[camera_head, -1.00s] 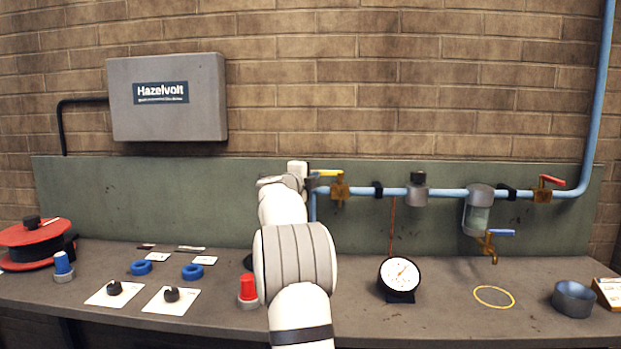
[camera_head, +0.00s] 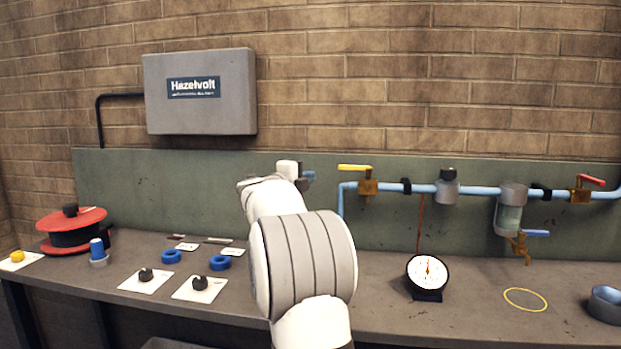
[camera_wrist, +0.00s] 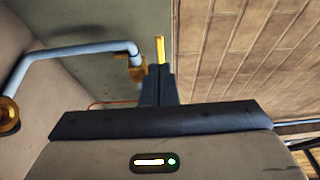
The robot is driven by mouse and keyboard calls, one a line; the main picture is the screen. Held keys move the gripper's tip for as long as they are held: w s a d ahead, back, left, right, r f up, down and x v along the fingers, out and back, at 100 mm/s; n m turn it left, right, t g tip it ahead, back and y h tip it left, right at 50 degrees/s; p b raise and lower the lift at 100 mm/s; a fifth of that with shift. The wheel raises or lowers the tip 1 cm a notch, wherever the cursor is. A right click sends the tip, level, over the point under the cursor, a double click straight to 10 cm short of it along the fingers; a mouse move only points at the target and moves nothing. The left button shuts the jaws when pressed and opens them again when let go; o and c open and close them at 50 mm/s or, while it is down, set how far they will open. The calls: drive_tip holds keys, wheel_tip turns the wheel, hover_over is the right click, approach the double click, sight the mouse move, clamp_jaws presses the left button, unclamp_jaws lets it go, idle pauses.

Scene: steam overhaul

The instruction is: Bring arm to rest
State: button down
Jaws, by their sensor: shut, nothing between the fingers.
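My arm rises in front of the bench in the head view, with its wrist (camera_head: 288,172) left of the yellow-handled valve (camera_head: 368,186) and apart from it. The fingers are hidden in that view. In the wrist view my gripper (camera_wrist: 159,72) shows as dark fingers, shut and empty. The yellow handle (camera_wrist: 160,48) appears just beyond the fingertips; I cannot tell the distance between them.
The bench holds a red reel (camera_head: 88,219), blue rings (camera_head: 220,263), black knobs on white plates (camera_head: 200,288), a gauge (camera_head: 427,272) and a grey cup (camera_head: 606,303). A blue pipe (camera_head: 420,188) with valves runs along the green backboard (camera_head: 130,185). A grey box (camera_head: 200,112) hangs above.

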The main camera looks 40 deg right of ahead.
idle(0.3)
drive_tip(key=a+r+n+t+y+p, duration=0.15)
drive_tip(key=a+n+t+y, duration=0.3)
drive_tip(key=a+n, duration=0.45)
drive_tip(key=a+r+n+t+y+p, duration=0.1)
drive_tip(key=a+n+t+y+p, duration=0.4)
drive_tip(key=a, duration=0.6)
drive_tip(key=s+a+f+n+g+y, duration=0.1)
drive_tip(key=s+a+f+n+y, duration=0.15)
drive_tip(key=a+n, duration=0.2)
drive_tip(key=s+a+f+n+g+y, duration=0.1)
drive_tip(key=s+a+f+n+y, duration=0.15)
drive_tip(key=a, duration=0.25)
drive_tip(key=s+a+f+n+g+y+p, duration=0.2)
drive_tip(key=s+a+f+n+g, duration=0.15)
drive_tip(key=s, duration=0.35)
drive_tip(key=s+a+f+n+g+y+p, duration=0.1)
drive_tip(key=s+a+f+n+g+y, duration=0.2)
drive_tip(key=s, duration=0.5)
drive_tip(key=s+f+n+g+h+p, duration=0.1)
drive_tip(key=s+f+n+g, duration=0.1)
drive_tip(key=s, duration=0.5)
drive_tip(key=s+f+n+g+h, duration=0.1)
drive_tip(key=s+f+n+g, duration=0.1)
drive_tip(key=s+f, duration=0.3)
drive_tip(key=s, duration=0.3)
drive_tip(key=shift+a+f+g+h+p, duration=0.25)
drive_tip(key=shift+g+h+p, duration=0.1)
drive_tip(key=shift+g+p, duration=0.05)
